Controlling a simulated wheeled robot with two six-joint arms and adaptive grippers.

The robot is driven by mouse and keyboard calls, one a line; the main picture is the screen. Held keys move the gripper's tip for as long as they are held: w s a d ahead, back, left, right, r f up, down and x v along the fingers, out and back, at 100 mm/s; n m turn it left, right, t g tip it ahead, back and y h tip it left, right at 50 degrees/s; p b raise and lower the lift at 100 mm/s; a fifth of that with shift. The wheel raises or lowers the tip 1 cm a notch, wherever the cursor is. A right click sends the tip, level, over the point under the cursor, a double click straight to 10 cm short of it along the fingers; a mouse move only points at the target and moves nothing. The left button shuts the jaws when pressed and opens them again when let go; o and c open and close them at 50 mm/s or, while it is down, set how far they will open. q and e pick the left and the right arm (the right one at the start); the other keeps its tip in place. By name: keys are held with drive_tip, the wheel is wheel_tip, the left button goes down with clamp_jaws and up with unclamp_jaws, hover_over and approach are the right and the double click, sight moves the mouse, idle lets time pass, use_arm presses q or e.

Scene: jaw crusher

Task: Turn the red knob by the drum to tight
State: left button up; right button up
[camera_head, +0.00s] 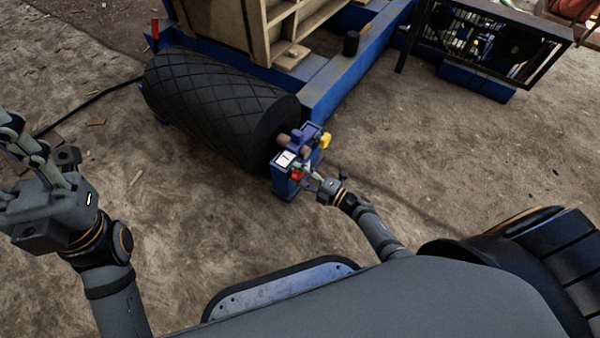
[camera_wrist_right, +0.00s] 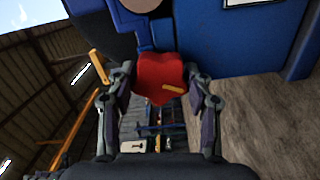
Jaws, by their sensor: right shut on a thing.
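The red knob (camera_wrist_right: 160,78) sits on a blue mount at the end of the black drum (camera_head: 210,105). In the head view only a small red part of the knob (camera_head: 297,173) shows beside my right gripper (camera_head: 312,180). In the right wrist view my right gripper (camera_wrist_right: 162,88) has one finger on each side of the knob and is shut on it. A tan pointer mark lies on the knob's face. My left gripper (camera_head: 35,165) is raised at the left, empty, with its fingers partly cut off by the picture edge.
The blue bracket (camera_head: 284,180) by the drum carries a white label and a yellow part (camera_head: 325,140). The blue machine frame (camera_head: 345,70) runs behind it. A dark screened unit (camera_head: 485,40) stands at the upper right. Bare dirt lies around the drum.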

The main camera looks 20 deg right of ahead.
idle(0.5)
drive_tip(key=o, duration=1.2)
drive_tip(key=shift+s+d, duration=0.1)
drive_tip(key=v, duration=0.7)
drive_tip(key=shift+s+d, duration=0.1)
